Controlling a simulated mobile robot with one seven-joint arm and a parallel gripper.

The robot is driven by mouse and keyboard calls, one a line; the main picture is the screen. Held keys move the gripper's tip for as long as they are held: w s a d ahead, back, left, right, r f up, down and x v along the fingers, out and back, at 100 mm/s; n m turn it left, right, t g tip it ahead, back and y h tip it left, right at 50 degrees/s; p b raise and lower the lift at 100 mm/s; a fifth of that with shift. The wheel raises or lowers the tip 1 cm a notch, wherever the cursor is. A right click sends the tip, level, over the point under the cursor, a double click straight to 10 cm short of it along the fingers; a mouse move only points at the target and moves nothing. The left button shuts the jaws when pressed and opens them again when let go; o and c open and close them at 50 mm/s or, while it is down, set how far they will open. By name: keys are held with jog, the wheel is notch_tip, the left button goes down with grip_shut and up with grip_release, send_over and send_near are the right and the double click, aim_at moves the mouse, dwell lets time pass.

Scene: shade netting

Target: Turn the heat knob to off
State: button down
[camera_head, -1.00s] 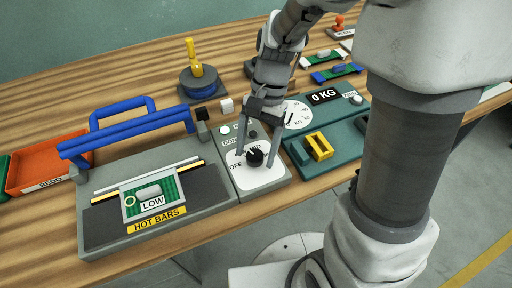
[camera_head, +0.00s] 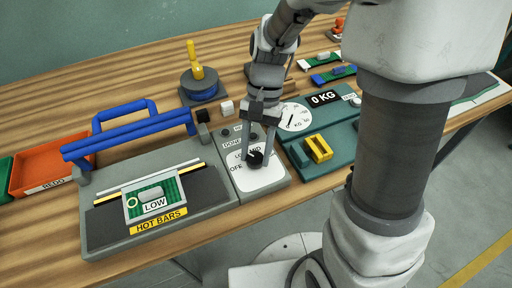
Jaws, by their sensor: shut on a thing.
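The heat knob (camera_head: 255,159) is a small black dial on a white panel (camera_head: 262,178) of the grey sealing machine. The panel carries printed marks; "OFF" is partly readable at the lower left of the knob. My gripper (camera_head: 257,152) reaches down over the panel from above, its two fingers closed in on the sides of the knob. It is shut on the knob. The fingers hide part of the knob and some lettering, and I cannot tell where the knob's pointer is set.
The grey machine has a blue handle bar (camera_head: 130,137) and a "HOT BARS" label (camera_head: 158,221). A teal scale (camera_head: 340,138) with a yellow block (camera_head: 318,149) stands close at the right. A red tray (camera_head: 38,167) lies at the left.

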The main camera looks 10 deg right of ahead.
jog(key=n+p, duration=0.1)
jog(key=n, duration=0.1)
jog(key=n+h+p, duration=0.1)
jog(key=n, duration=0.1)
jog(key=shift+a+r+g+h, duration=0.15)
jog(key=shift+g+h, duration=0.15)
jog(key=shift+a+n+h+p, duration=0.1)
jog(key=shift+n+h+p, duration=0.75)
jog(key=shift+n, duration=1.25)
jog(key=shift+w, duration=0.1)
jog(key=shift+c, duration=1.8)
grip_release()
jog(key=p+v, duration=0.2)
jog(key=v, duration=1.5)
jog(key=shift+s+p, duration=0.2)
jog(key=shift+p, duration=0.1)
jog(key=shift+r, duration=0.15)
